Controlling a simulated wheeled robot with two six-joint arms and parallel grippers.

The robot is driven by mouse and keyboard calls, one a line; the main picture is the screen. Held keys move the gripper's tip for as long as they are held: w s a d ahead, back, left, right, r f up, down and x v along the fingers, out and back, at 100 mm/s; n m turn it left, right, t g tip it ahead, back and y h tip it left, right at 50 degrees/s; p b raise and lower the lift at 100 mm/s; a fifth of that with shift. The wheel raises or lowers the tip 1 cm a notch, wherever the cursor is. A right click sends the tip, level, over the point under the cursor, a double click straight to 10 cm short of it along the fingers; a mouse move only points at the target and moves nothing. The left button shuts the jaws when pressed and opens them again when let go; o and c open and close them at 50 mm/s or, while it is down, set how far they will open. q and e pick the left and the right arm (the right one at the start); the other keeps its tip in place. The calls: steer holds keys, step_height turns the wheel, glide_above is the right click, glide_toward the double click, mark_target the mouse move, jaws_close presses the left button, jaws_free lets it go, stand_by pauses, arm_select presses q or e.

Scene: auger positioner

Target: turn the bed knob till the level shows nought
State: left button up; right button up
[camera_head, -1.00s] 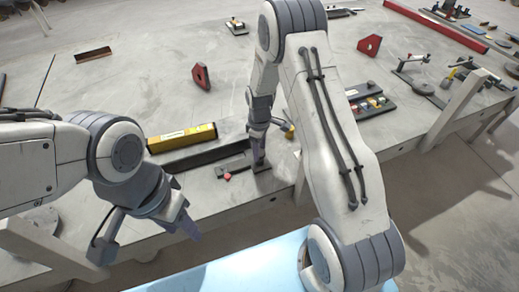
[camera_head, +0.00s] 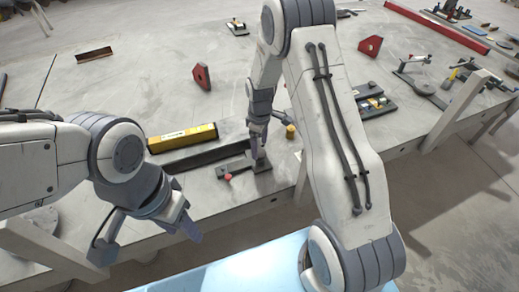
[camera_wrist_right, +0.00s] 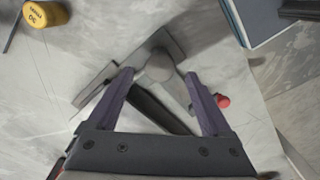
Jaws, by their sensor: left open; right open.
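A yellow level (camera_head: 182,138) lies behind a dark bar (camera_head: 205,155) in the head view; its reading is too small to make out. A round grey knob (camera_wrist_right: 160,67) on a flat grey bracket (camera_wrist_right: 165,42) sits between the fingertips of my right gripper (camera_head: 259,138) in the right wrist view. This gripper is open; whether its fingers touch the knob I cannot tell. In the head view the gripper mostly hides the knob.
A red ball end (camera_head: 228,177) is close by the right fingers, and also shows in the right wrist view (camera_wrist_right: 222,101). A yellow oil can (camera_head: 290,131) stands right of the right gripper. Red magnet blocks (camera_head: 202,77) stand farther back. The table's back left is mostly clear.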

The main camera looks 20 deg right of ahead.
step_height(320, 180, up, 8)
steer(key=b, duration=0.1)
stand_by(0.5)
steer(key=s+a+r, duration=0.9)
steer(key=s+a, duration=0.4)
steer(key=s+a+r+m, duration=0.1)
steer(key=s, duration=0.7)
steer(key=s+a+r+m+y, duration=0.1)
steer(key=s+a, duration=0.1)
steer(key=s, duration=0.6)
steer(key=shift+s, duration=0.35)
